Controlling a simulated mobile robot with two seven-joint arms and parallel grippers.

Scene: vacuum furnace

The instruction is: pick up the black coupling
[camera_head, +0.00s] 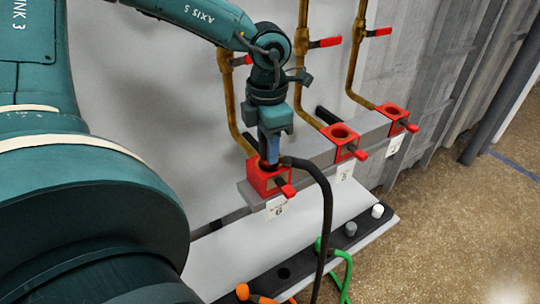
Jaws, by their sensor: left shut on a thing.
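My left gripper (270,150) points down at the nearest red block (268,181), at the left end of the grey ledge. It is shut on the black coupling, which is mostly hidden between the fingers and at the block's opening. I cannot tell how deep it sits in the block. The black hose (325,200) leaves the coupling to the right and hangs down past the front of the ledge. My right gripper is not in view.
Two more red blocks (343,139) (394,116) with open tops stand farther right on the ledge. Brass pipes (303,95) with red handles rise behind. Below, a black strip (310,257) holds grey (350,229) and white (377,211) pieces. Green (347,272) and orange (259,298) hoses lie near it.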

